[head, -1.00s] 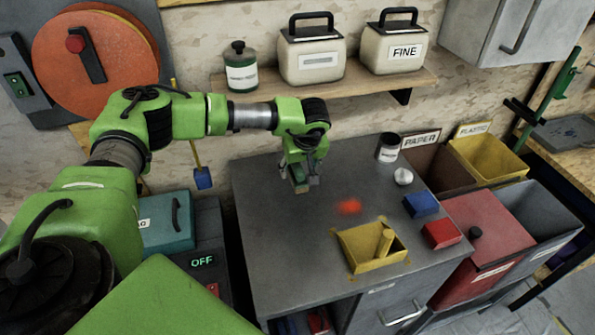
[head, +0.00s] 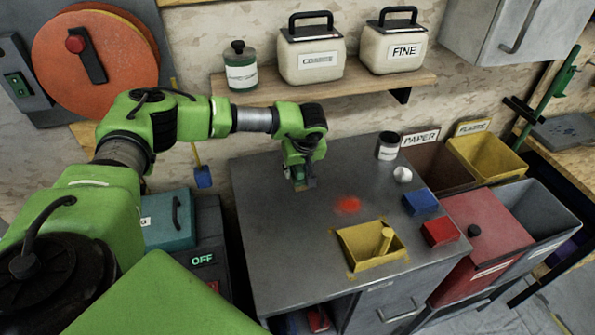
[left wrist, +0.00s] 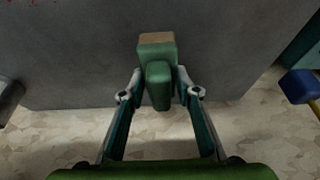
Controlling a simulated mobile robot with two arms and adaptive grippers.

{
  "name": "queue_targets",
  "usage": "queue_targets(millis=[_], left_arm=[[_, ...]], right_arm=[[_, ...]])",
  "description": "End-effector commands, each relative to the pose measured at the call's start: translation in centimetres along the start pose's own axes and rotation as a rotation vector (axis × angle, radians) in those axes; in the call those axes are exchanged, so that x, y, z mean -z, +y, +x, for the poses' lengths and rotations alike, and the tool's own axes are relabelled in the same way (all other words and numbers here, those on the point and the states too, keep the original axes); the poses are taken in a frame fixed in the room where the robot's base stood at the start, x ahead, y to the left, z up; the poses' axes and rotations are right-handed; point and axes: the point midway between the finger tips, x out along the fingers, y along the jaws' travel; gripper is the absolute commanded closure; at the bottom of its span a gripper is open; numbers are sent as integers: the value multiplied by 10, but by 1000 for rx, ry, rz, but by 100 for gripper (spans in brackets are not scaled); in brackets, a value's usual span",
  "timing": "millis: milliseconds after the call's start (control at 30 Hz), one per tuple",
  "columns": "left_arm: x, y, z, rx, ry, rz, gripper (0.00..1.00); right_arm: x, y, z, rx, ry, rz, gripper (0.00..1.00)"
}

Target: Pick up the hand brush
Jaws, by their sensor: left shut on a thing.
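The hand brush has a green body and handle with a tan end. In the left wrist view the hand brush (left wrist: 158,62) lies between the two fingertips, seen against the grey bench top. My left gripper (left wrist: 158,90) is shut on its green handle. In the head view my left gripper (head: 301,176) points down over the back left of the bench and hides most of the brush. I cannot tell whether the brush touches the bench. My right gripper is out of view.
The grey bench (head: 275,240) holds a red powder patch (head: 347,205), a yellow tray (head: 360,258), blue (head: 420,203) and red (head: 440,233) blocks and a can (head: 388,146). A shelf (head: 330,84) with containers hangs behind. Bins (head: 490,160) stand at right.

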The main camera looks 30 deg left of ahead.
Motion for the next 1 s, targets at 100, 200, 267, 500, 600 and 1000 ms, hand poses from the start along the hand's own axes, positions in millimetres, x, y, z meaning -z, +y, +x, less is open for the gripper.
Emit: queue_targets(millis=[100, 200, 267, 500, 600, 1000], left_arm=[[4, 1, -7, -3, 2, -3, 93], [8, 2, -18, -6, 2, -2, 93], [10, 4, -29, -8, 3, 0, 93], [-7, 28, -93, -10, 4, 3, 93], [-24, 40, -112, -7, 2, 7, 93], [-60, 70, -161, -3, 1, 1, 93]], right_arm=[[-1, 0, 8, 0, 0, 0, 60], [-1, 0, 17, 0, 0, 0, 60], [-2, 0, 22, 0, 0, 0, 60], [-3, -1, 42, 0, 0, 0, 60], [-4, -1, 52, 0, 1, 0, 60], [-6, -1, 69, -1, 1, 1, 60]])
